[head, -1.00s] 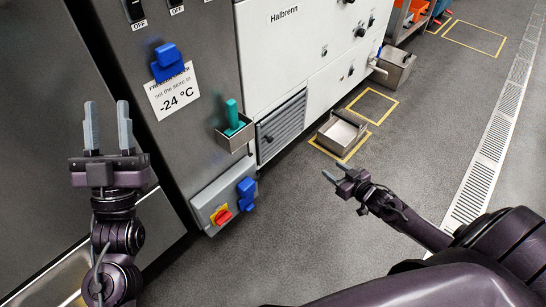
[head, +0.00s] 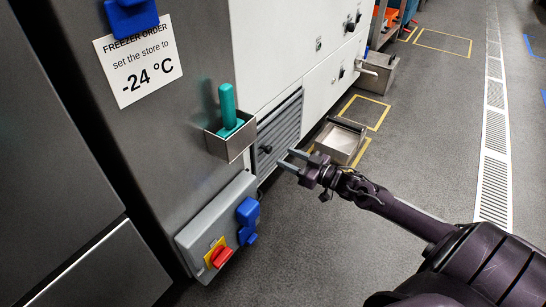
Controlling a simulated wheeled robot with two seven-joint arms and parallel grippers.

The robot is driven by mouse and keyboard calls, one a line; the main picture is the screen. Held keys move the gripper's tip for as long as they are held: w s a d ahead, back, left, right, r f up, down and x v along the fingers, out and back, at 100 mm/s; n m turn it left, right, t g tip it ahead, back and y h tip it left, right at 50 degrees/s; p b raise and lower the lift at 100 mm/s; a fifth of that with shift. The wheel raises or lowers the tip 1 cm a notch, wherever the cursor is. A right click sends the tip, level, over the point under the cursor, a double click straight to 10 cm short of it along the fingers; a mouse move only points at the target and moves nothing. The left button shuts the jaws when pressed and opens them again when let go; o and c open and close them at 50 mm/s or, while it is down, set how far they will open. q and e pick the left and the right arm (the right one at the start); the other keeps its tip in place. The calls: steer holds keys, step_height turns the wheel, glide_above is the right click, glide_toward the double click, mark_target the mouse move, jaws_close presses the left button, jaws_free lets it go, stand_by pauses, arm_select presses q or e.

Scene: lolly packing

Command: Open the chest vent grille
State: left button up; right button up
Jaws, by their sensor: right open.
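The chest vent grille (head: 286,128) is a grey slatted panel low on the white machine's front. It sits flush and looks closed. A small dark knob (head: 266,149) shows at its lower left. My right gripper (head: 288,160) is open and empty, its two fingers pointing left toward the grille's lower part, close to the knob. I cannot tell whether the fingertips touch the panel. My left gripper is out of view.
A metal tray (head: 340,141) stands on the floor right of the grille. A metal holder (head: 228,144) with a green-handled tool (head: 228,105) juts out left of it. A grey switch box (head: 197,232) with a red knob is below.

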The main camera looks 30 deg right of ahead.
mark_target(271, 150)
steer(key=b+x, duration=0.2)
steer(key=x, duration=0.2)
steer(key=shift+w+f, duration=0.15)
steer(key=shift+f, duration=0.05)
steer(key=shift+w+a+r+b, duration=0.15)
steer(key=shift+w+a+b, duration=0.15)
steer(key=shift+w+b, duration=0.3)
jaws_close()
